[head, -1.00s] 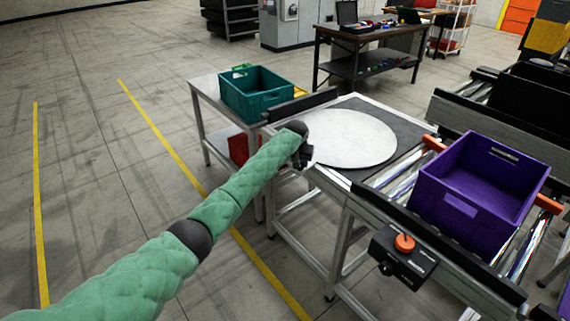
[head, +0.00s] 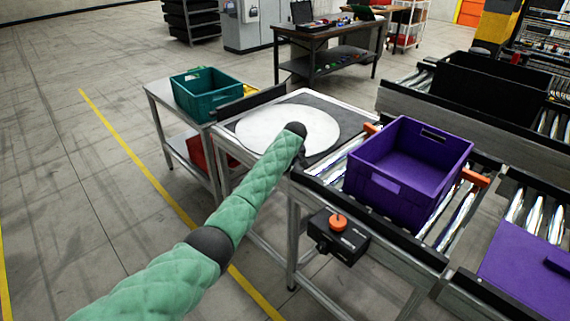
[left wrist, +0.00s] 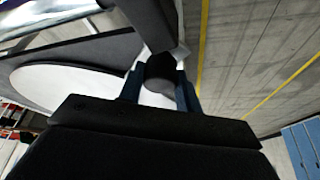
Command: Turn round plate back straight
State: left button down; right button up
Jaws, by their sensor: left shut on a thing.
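The round plate (head: 262,127) is flat and pale grey-white, set in a dark table top; its near right part is hidden by my left arm. It also shows in the left wrist view (left wrist: 70,88). My left gripper is at its near right edge, hidden behind the wrist in the head view. In the left wrist view the left gripper (left wrist: 160,88) has its two blue-grey fingers closed on a dark rounded knob (left wrist: 160,68). How the knob joins the plate is hidden. No marking on the plate shows its angle. My right gripper is not in view.
A purple crate (head: 385,187) stands on the roller conveyor right of the plate, near my left arm. A control box with an orange button (head: 338,222) hangs on the front. A teal crate (head: 205,92) stands on a side table at left. Floor at left is clear.

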pick_arm(q)
jog(key=shift+w+d+r, duration=0.1)
jog(key=shift+d+r, duration=0.1)
jog(key=c, duration=1.3)
grip_release()
jog(key=shift+d, duration=0.1)
jog(key=o, duration=0.3)
jog(key=shift+d, duration=0.15)
jog(key=shift+o, duration=0.2)
jog(key=shift+f, duration=0.15)
jog(key=shift+r, duration=0.3)
jog(key=shift+s+r+b, duration=0.3)
jog(key=shift+r+b, duration=0.15)
jog(key=b+v, duration=0.2)
jog(key=v, duration=0.4)
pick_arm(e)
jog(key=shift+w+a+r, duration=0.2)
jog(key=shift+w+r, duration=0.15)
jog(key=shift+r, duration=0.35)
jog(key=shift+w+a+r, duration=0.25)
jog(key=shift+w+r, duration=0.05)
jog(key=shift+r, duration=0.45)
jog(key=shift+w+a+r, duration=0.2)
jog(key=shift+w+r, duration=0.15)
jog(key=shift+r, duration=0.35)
